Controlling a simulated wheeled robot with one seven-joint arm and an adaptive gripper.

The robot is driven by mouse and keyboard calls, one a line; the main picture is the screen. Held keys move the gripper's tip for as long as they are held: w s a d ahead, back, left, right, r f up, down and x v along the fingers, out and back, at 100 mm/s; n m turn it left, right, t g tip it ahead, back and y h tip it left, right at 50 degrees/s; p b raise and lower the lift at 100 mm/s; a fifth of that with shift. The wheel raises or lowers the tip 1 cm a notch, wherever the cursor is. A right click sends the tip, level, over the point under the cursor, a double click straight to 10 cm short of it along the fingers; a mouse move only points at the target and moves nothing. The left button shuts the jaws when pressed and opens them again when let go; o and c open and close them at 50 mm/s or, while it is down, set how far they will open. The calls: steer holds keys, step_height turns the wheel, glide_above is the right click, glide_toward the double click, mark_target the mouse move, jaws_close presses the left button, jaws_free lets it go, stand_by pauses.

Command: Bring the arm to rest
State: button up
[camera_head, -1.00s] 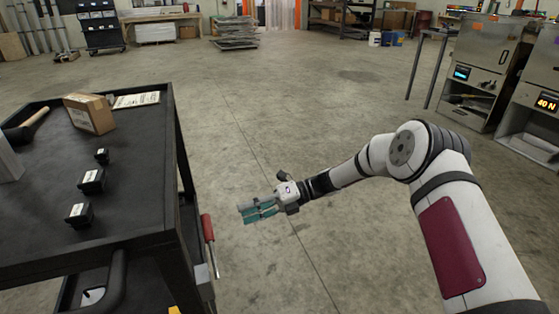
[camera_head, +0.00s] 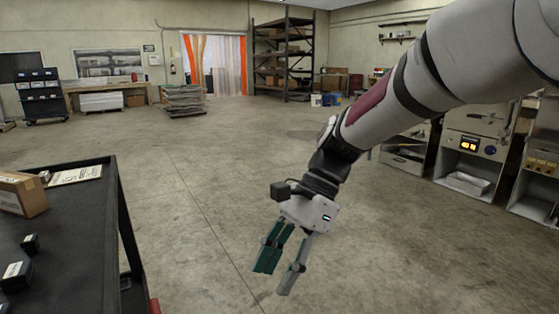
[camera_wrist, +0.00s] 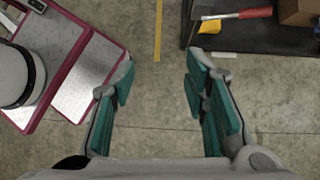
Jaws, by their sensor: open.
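My gripper (camera_head: 277,272) hangs over the bare concrete floor, right of the black cart, its teal fingers pointing down. In the wrist view my gripper (camera_wrist: 160,100) shows its two teal fingers spread apart with only floor between them. It is open and empty. My white arm (camera_head: 440,80) reaches in from the upper right and slopes down to the gripper, crossing in front of the machines.
The black cart (camera_head: 75,240) stands at left with a cardboard box (camera_head: 22,194) and small black boxes (camera_head: 16,275) on top. A red-handled tool (camera_wrist: 240,14) lies at the cart in the wrist view. Machines (camera_head: 470,150) stand at right. The middle floor is clear.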

steer(key=s+d+r+n+t+h, duration=0.1)
steer(key=s+d+n+t+h, duration=0.2)
steer(key=s+d+n, duration=0.55)
steer(key=s+d+n+t+h, duration=0.2)
steer(key=s+d+n+h, duration=0.1)
steer(key=s+d, duration=1.05)
step_height(320, 180, up, 25)
steer(key=s+a+t+p, duration=0.1)
steer(key=a+t+p, duration=0.1)
steer(key=p, duration=2)
steer(key=shift+s+a+f+t, duration=0.25)
steer(key=shift+s+t, duration=0.1)
steer(key=shift+t, duration=0.55)
